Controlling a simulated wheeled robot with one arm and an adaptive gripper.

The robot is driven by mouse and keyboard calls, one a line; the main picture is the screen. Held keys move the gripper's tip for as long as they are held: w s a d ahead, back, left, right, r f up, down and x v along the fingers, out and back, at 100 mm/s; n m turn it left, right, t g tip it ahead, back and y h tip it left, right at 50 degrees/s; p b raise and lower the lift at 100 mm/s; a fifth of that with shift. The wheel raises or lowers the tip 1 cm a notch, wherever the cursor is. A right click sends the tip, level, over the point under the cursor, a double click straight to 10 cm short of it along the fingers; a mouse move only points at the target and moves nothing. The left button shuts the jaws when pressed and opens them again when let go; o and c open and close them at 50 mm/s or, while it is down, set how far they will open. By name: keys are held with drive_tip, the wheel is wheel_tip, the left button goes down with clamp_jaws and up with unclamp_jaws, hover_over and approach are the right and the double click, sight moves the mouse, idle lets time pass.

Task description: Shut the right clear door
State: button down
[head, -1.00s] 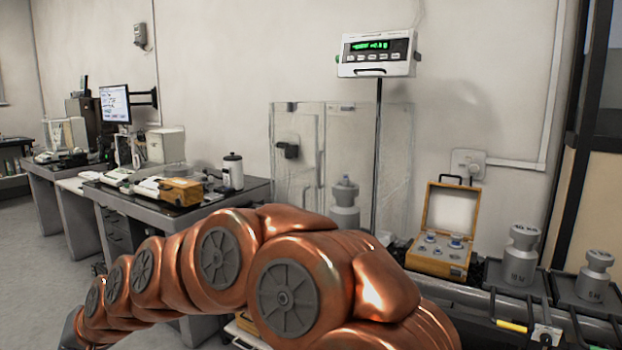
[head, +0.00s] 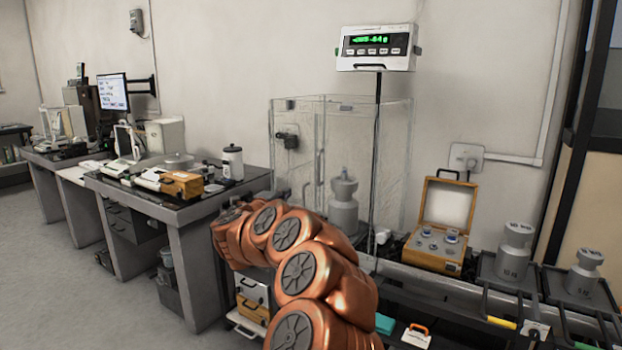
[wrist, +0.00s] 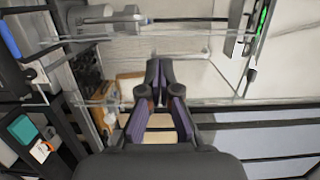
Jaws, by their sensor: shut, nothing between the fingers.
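The clear weighing case (head: 390,140) stands against the wall in the head view, with a grey weight (head: 343,205) inside. A dark fitting (head: 288,138) shows at its left part. Its clear panes are hard to tell apart, so I cannot tell which is the right door or how far it stands open. In the wrist view, my gripper (wrist: 157,75) is shut and empty, with a clear pane edge (wrist: 215,102) close to its fingers; I cannot tell whether they touch. My arm hides the lower front of the case in the head view, and the gripper is not clear there.
The display (head: 378,46) stands on a pole behind the case. An open wooden weight box (head: 437,262) and large grey weights (head: 515,250) stand to the right. A bench (head: 190,212) with instruments stands to the left. Floor to the left is clear.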

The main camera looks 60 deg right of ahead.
drive_tip(key=shift+m+g, duration=0.4)
drive_tip(key=shift+g, duration=0.1)
drive_tip(key=d, duration=0.5)
drive_tip(key=d+p, duration=0.1)
drive_tip(key=d, duration=0.3)
drive_tip(key=w+d+p, duration=0.1)
drive_tip(key=d, duration=0.4)
drive_tip(key=shift+d+f, duration=0.2)
drive_tip(key=shift+d, duration=0.15)
drive_tip(key=shift+d, duration=0.15)
drive_tip(key=shift+d+r+p, duration=0.15)
drive_tip(key=shift+d+p, duration=0.3)
drive_tip(key=shift+p, duration=0.1)
drive_tip(key=shift+w+d, duration=0.15)
